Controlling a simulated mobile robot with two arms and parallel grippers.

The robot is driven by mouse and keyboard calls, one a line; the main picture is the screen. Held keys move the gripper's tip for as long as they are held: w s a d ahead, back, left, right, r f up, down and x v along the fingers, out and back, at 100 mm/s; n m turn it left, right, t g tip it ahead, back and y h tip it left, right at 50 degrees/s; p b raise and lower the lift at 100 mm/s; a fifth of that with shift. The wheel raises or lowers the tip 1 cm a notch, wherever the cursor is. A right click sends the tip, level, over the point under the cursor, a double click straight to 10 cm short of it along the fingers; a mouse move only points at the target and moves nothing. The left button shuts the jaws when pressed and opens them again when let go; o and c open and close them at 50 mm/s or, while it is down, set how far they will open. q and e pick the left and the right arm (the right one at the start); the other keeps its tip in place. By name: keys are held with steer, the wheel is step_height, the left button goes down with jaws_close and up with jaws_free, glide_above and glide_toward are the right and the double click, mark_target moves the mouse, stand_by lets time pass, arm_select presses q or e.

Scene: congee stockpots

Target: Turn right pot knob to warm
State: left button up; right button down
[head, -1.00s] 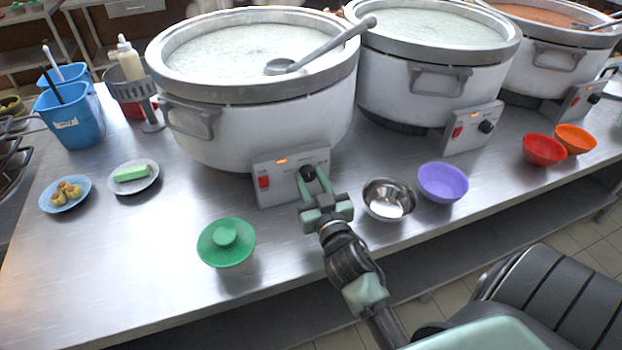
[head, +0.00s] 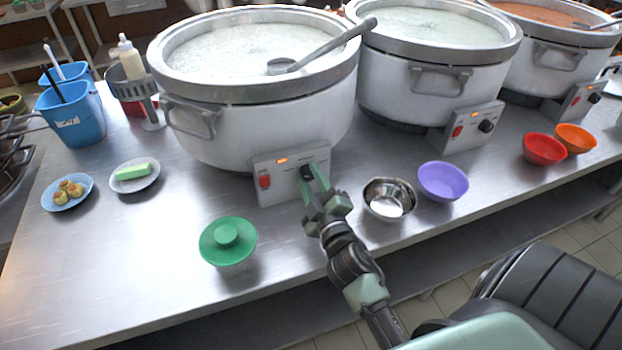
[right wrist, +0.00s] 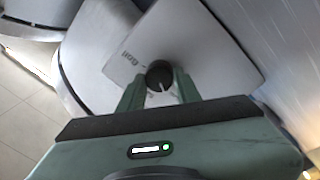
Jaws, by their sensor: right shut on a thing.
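Three large stockpots stand in a row: the nearest, at left, is a white pot (head: 255,125), then a middle pot (head: 425,85) and a far right pot (head: 550,70). My right gripper (head: 313,180) is shut on the black knob (head: 306,172) of the nearest pot's control panel (head: 283,184). In the right wrist view the knob (right wrist: 158,77) sits between the fingertips, its pale mark pointing towards the gripper. The middle pot's knob (head: 486,126) and the far pot's knob (head: 594,98) are untouched. My left gripper is out of view.
A green lidded bowl (head: 228,243) stands left of my right gripper. A steel bowl (head: 389,199) and a purple bowl (head: 443,182) stand close on its right. A ladle (head: 325,47) rests across the nearest pot. The steel counter (head: 130,270) is clear at front left.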

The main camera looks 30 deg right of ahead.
steer(key=shift+n, duration=0.7)
steer(key=c, duration=1)
jaws_free()
steer(key=shift+s, duration=0.1)
steer(key=b+v, duration=0.1)
steer(key=v, duration=0.6)
steer(key=shift+f+b, duration=0.1)
steer(key=shift+b, duration=0.25)
steer(key=shift+s+a, duration=0.15)
steer(key=shift+s, duration=0.15)
